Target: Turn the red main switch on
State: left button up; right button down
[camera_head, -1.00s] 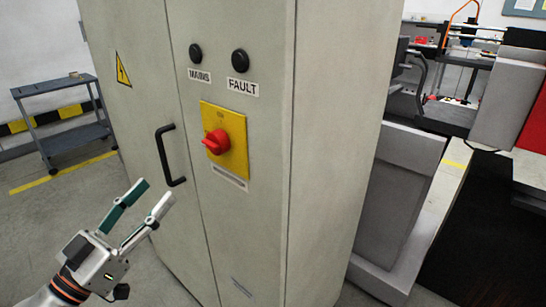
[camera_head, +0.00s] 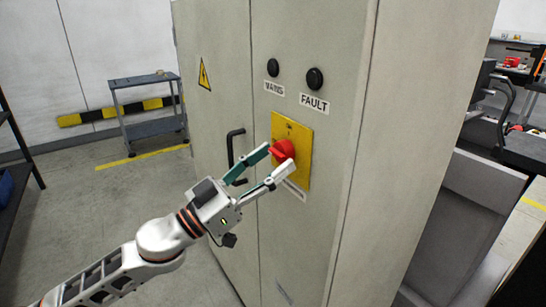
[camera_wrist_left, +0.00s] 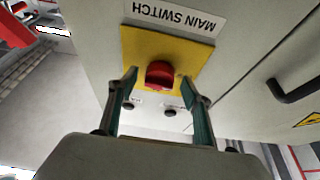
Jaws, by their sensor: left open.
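The red main switch (camera_head: 283,150) is a rotary knob on a yellow plate (camera_head: 305,150) on the grey cabinet front. In the left wrist view the knob (camera_wrist_left: 160,75) sits between the two fingers, with the plate (camera_wrist_left: 140,45) behind it and a "MAIN SWITCH" label beside it. My left gripper (camera_head: 279,159) is open, its fingertips at the knob, one on either side; it also shows in the left wrist view (camera_wrist_left: 158,80). I cannot tell whether the fingers touch the knob. My right gripper is not in view.
A black door handle (camera_head: 236,150) is on the cabinet left of the plate, close to my left fingers. Two dark round lamps (camera_head: 314,78) labelled MAINS and FAULT are above. A grey cart (camera_head: 150,128) stands by the back wall. Machinery stands at the right.

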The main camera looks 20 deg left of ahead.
pick_arm(q)
jog(key=shift+w+d+r, duration=0.2)
jog(key=shift+w+d, duration=0.05)
jog(key=shift+w, duration=0.1)
jog(key=c, duration=1)
jog(key=shift+c, duration=0.5)
